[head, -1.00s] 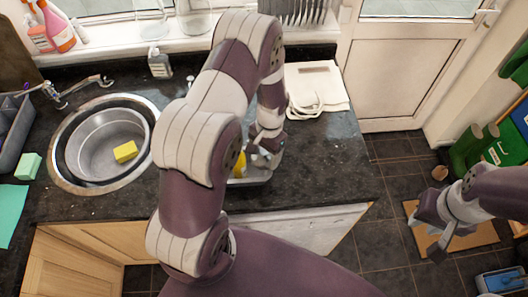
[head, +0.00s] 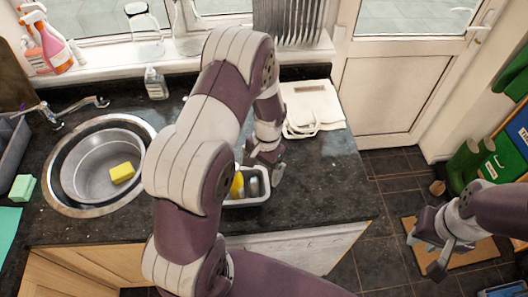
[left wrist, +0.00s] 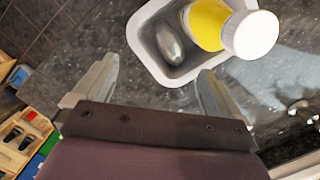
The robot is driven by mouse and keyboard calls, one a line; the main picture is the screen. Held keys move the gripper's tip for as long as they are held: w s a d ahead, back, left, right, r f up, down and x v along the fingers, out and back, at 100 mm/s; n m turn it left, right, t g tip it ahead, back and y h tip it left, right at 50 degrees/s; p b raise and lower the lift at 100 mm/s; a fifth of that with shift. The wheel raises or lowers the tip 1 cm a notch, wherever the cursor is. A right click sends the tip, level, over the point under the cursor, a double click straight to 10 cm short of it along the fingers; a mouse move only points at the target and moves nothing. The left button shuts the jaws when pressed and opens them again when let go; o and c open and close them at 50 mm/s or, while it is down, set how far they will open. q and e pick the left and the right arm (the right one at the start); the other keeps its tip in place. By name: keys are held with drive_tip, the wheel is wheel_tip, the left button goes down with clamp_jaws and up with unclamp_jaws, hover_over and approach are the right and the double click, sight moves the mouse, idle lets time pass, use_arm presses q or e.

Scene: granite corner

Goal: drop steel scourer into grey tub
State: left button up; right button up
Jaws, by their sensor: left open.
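A small pale grey tub (head: 246,202) stands on the dark worktop near its front edge, and it also shows in the left wrist view (left wrist: 143,50). Inside it, a shiny silvery rounded thing (left wrist: 170,43), apparently the steel scourer, lies beside a yellow bottle (left wrist: 207,22) with a white cap. My left gripper (head: 272,166) is at the tub's right side, above the worktop. In the left wrist view its fingers (left wrist: 157,72) are apart with nothing between them. My right gripper (head: 440,256) hangs over the floor at the right, away from the worktop; its jaw gap is unclear.
A round sink (head: 58,190) at the left holds a yellow sponge (head: 122,172). A folded cream cloth bag (head: 313,108) lies behind my left gripper. Spray bottles (head: 50,45) stand on the windowsill. The worktop right of the tub is clear.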

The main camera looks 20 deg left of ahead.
use_arm(q)
wheel_tip(320, 180, up, 10)
drive_tip(key=b, duration=0.3)
drive_tip(key=s+d+r+n+t, duration=0.2)
drive_tip(key=s+d+n+t, duration=0.15)
drive_tip(key=s, duration=0.65)
wheel_tip(320, 180, down, 6)
drive_tip(key=b, duration=0.5)
drive_tip(key=shift+d+f+m+b, duration=0.2)
drive_tip(key=shift+d+m+b, duration=0.1)
drive_tip(key=shift+m, duration=0.15)
